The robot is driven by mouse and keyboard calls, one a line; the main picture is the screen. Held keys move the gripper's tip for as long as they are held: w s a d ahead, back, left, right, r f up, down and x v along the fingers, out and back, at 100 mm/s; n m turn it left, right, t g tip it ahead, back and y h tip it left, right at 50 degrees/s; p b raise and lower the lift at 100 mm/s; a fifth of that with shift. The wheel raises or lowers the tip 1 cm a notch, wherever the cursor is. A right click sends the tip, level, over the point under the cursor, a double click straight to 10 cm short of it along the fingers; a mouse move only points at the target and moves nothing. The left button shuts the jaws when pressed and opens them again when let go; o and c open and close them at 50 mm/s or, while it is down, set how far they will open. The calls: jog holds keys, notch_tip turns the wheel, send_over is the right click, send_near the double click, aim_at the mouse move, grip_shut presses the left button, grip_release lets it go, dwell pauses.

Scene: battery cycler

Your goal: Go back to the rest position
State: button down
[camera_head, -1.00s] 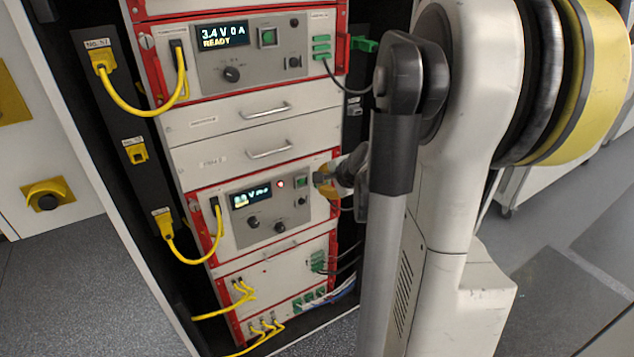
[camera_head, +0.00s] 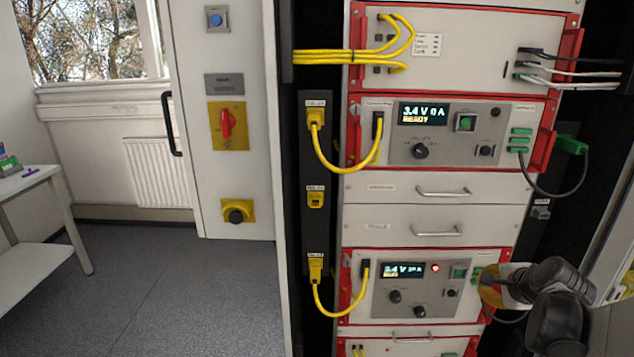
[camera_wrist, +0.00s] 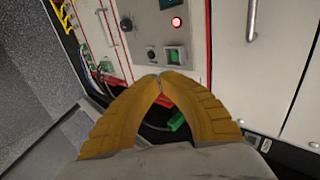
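My gripper (camera_head: 492,287) is at the right side of the lower cycler unit (camera_head: 445,300) in the head view. In the wrist view my gripper's yellow fingers (camera_wrist: 160,77) meet at their tips, with nothing visible between the tips. A green connector (camera_wrist: 177,121) and a red handle part show through the gap behind the fingertips; I cannot tell whether they touch the fingers. The lower unit has a lit display (camera_head: 403,270) and a glowing red lamp (camera_head: 435,268), which also shows in the wrist view (camera_wrist: 177,22).
The upper cycler unit (camera_head: 465,150) reads 3.4 V 0 A READY, with a green plug (camera_head: 571,145) and hanging cable at its right. Yellow cables (camera_head: 325,165) loop on the left. A table (camera_head: 30,180) stands far left. The floor (camera_head: 170,290) left of the rack is clear.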

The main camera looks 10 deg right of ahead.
jog(key=s+a+r+n+g+y, duration=0.1)
jog(key=s+a+r+n, duration=0.3)
jog(key=a, duration=0.7)
jog(key=w+a+r+n+y, duration=0.1)
jog(key=a+r+n, duration=0.1)
jog(key=a+n, duration=0.65)
jog(key=s+a+n+g, duration=0.1)
jog(key=s+a+n, duration=0.7)
jog(key=s+a, duration=0.2)
jog(key=a, duration=0.2)
jog(key=shift+s+a, duration=0.25)
jog(key=shift+a, duration=0.15)
jog(key=shift+f, duration=0.1)
dwell(4.3)
